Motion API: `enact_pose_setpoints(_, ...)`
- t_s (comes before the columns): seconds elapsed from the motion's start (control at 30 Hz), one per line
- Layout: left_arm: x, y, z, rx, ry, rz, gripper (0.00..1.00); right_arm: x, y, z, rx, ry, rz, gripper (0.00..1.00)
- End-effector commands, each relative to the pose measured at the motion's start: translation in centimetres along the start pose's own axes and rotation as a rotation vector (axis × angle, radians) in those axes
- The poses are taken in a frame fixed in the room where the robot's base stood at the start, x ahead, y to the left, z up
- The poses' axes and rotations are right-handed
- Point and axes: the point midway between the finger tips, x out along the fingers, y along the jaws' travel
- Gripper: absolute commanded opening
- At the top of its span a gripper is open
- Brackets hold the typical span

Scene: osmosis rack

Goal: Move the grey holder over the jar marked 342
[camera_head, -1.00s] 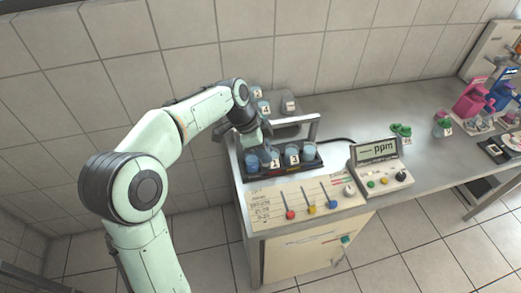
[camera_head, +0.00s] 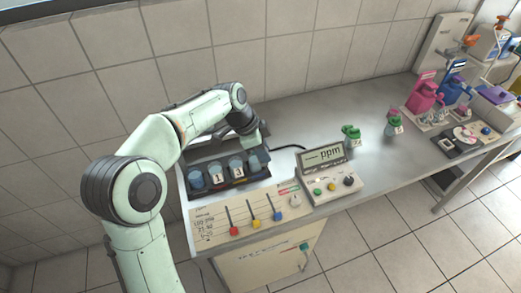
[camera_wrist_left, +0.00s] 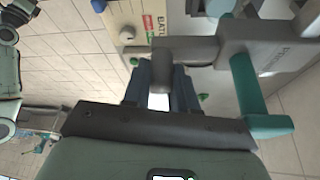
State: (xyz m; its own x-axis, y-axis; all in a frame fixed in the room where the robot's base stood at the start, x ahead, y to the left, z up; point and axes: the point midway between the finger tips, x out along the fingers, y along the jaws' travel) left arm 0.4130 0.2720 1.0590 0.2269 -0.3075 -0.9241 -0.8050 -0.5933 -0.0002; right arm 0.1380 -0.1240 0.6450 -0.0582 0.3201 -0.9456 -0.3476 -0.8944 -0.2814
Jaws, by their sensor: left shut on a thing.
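My left gripper (camera_head: 254,140) is above the right end of the black rack (camera_head: 268,175). In the left wrist view my left gripper (camera_wrist_left: 162,90) has its dark blue fingers shut around a grey cylindrical part of the grey holder (camera_wrist_left: 205,45). The holder has a wide block with lettering and a teal cylinder (camera_wrist_left: 248,85) attached. In the head view my arm mostly hides the holder. Blue-filled jars (camera_head: 217,172) stand in a row in the rack, some with white number tags. I cannot read 342 on any jar. My right gripper is not in view.
A ppm meter (camera_head: 322,158) stands right of the rack. A slider panel (camera_head: 210,226) is in front of it. Green-capped items (camera_head: 350,135) and pink and blue bottles (camera_head: 424,95) stand farther right. The tiled wall is close behind.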

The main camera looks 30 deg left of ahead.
Motion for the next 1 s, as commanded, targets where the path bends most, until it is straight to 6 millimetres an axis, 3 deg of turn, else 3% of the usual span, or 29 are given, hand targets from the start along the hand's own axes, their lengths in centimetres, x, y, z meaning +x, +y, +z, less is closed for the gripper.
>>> enact_pose_setpoints(0.5, 0.18, -0.11, -0.34, 0.001, 0.002, -0.001, 0.00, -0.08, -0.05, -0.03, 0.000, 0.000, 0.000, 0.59)
enact_pose_setpoints(0.53, 0.18, -0.11, -0.34, 0.001, 0.003, -0.001, 0.33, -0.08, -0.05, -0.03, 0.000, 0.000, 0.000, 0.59)
enact_pose_setpoints(0.6, 0.17, -0.10, -0.34, 0.001, 0.002, -0.001, 0.52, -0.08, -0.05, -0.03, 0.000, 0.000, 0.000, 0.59)
enact_pose_setpoints(1.0, -0.70, -0.14, -0.27, 0.000, 0.001, -0.002, 0.52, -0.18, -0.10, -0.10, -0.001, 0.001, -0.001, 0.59)
